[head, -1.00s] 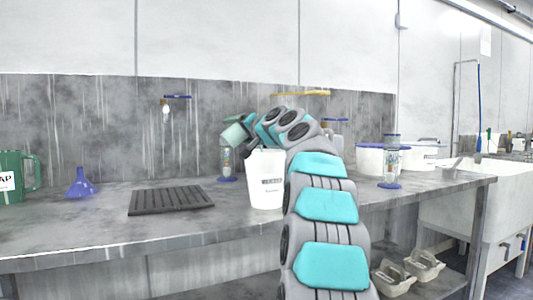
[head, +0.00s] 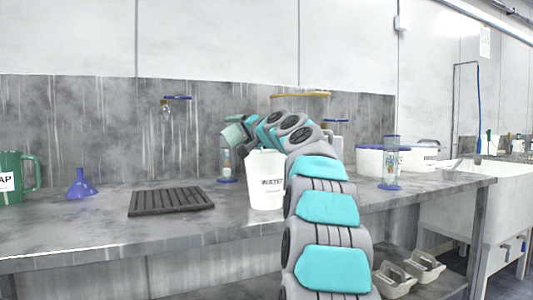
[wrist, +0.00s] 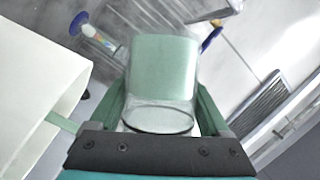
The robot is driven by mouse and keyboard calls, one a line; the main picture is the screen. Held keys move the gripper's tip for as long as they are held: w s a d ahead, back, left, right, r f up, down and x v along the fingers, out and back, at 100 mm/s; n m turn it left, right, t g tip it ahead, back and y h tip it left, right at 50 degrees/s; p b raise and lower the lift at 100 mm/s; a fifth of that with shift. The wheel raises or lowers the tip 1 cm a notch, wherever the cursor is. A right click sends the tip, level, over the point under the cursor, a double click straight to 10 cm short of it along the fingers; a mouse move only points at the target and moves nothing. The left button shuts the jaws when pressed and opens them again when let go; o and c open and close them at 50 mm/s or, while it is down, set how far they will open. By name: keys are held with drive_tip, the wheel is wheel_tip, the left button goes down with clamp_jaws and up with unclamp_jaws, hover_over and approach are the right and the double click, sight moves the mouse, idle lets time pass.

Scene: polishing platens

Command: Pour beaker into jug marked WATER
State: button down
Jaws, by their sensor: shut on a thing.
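My gripper (head: 246,129) is shut on the beaker (head: 233,134), just above and left of the jug's mouth in the head view. The beaker looks tilted there, and my gripper partly covers it. In the wrist view the clear beaker (wrist: 162,75) sits between the green fingers, with pale green contents towards its far end. The white jug marked WATER (head: 266,193) stands upright on the bench, partly behind my arm. It also fills the left of the wrist view (wrist: 35,95). Its inside is hidden, and I cannot see any stream of liquid.
A green jug (head: 14,178) with a label ending in AP, a blue funnel (head: 81,186) and a dark ribbed mat (head: 171,200) are on the bench (head: 110,225) to the left. A glass cylinder (head: 391,165) and white tubs (head: 370,160) stand to the right.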

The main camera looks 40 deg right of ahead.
drive_tip(key=shift+s+d+r+m+t, duration=0.15)
drive_tip(key=shift+r+m+t, duration=0.55)
drive_tip(key=shift+m, duration=0.6)
idle(0.9)
drive_tip(key=shift+s+d+r+m+t+h, duration=0.3)
drive_tip(key=shift+d+r+m, duration=0.3)
drive_tip(key=shift+m, duration=0.3)
idle(0.5)
drive_tip(key=shift+s+d+r+m+t+h+b, duration=0.1)
drive_tip(key=shift+d+r+m+t+h+b, duration=0.1)
drive_tip(key=shift+m, duration=0.2)
drive_tip(key=shift+d+r+m+t+h+b, duration=0.1)
drive_tip(key=shift+m+h, duration=0.1)
drive_tip(key=shift+m, duration=0.2)
idle(0.4)
drive_tip(key=shift+s+d+f+m+t+h+b, duration=0.15)
drive_tip(key=shift+f+m+h+b, duration=0.1)
drive_tip(key=shift+m+b, duration=0.25)
drive_tip(key=shift+s+d+f+m+t+h+b, duration=0.1)
drive_tip(key=shift+f+m+t+h+b, duration=0.15)
drive_tip(key=shift+m, duration=0.45)
drive_tip(key=shift+s+d+r+m+h, duration=0.1)
drive_tip(key=shift+d+r+m+h, duration=0.2)
drive_tip(key=shift+m, duration=0.4)
drive_tip(key=shift+s+d+r+m+h, duration=0.1)
drive_tip(key=shift+d+r+m+h, duration=0.1)
drive_tip(key=shift+m+h, duration=0.35)
idle(0.8)
